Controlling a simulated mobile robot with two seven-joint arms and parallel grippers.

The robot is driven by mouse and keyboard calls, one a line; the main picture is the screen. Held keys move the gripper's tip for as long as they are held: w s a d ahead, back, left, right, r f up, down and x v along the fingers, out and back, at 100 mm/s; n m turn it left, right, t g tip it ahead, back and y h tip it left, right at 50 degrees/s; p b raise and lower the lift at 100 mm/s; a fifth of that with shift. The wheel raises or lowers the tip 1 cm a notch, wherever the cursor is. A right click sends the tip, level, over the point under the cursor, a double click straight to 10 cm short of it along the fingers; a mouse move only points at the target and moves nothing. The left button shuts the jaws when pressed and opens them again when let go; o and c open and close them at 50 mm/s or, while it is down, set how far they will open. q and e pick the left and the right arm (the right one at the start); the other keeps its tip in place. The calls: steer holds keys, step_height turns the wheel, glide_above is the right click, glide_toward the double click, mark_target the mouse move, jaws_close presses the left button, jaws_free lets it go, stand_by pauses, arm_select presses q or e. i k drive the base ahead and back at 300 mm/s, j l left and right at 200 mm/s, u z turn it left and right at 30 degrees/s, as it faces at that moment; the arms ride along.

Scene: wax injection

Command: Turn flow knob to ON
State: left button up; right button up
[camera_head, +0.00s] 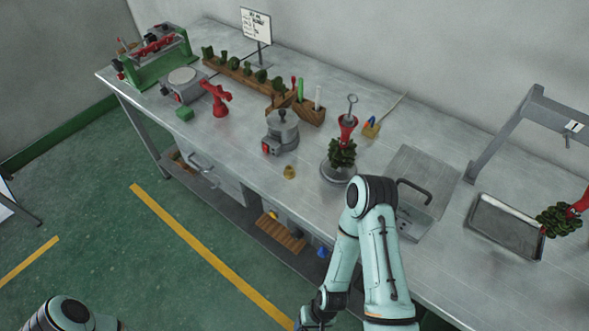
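A flow knob cannot be made out for certain at this size. A metal pot-like unit (282,132) with a lid and a small red part (267,147) on its front stands mid-table.
The steel table (240,128) also carries a red stand (216,98), a wooden rack of green molds (245,75), a wax tree on a round base (342,155), a metal box with a black handle (412,200) and a tray (505,228).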

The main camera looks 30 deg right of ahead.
mark_target(322, 252)
steer(key=i+l+z, duration=0.1)
steer(key=z, duration=1)
steer(key=k, duration=0.3)
steer(key=i, duration=0.15)
